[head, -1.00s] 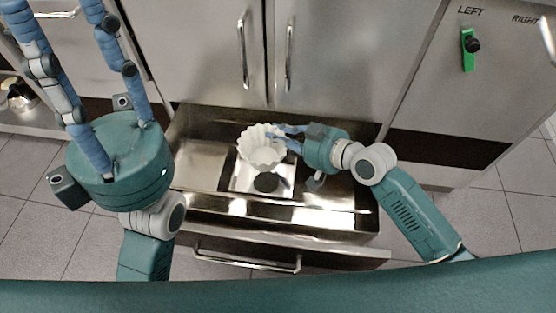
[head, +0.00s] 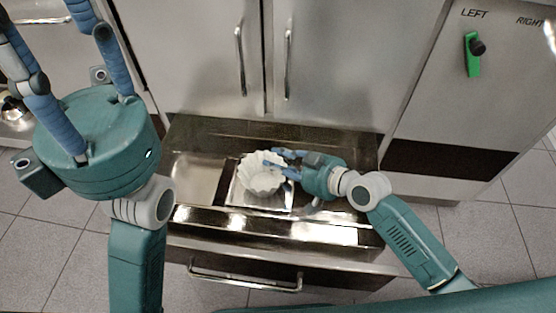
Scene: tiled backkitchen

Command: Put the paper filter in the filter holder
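The white fluted paper filter (head: 262,176) is at the open drawer, left of my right gripper. My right gripper (head: 269,158) reaches in from the right with its blue fingers at the filter's upper right rim. One finger overlaps the filter; the fingers look shut on its rim. I cannot tell whether the filter hangs just above the drawer's contents or touches them. The filter holder cannot be made out clearly; what lies under the filter is hidden. My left gripper (head: 50,18) is raised at the upper left, its blue fingers spread wide and empty.
The metal drawer (head: 198,182) is pulled out, its front handle (head: 245,283) toward me. Closed steel doors (head: 195,55) stand behind it. A green-and-black switch (head: 473,54) is on the panel at the right. A kettle (head: 12,108) shows at the far left.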

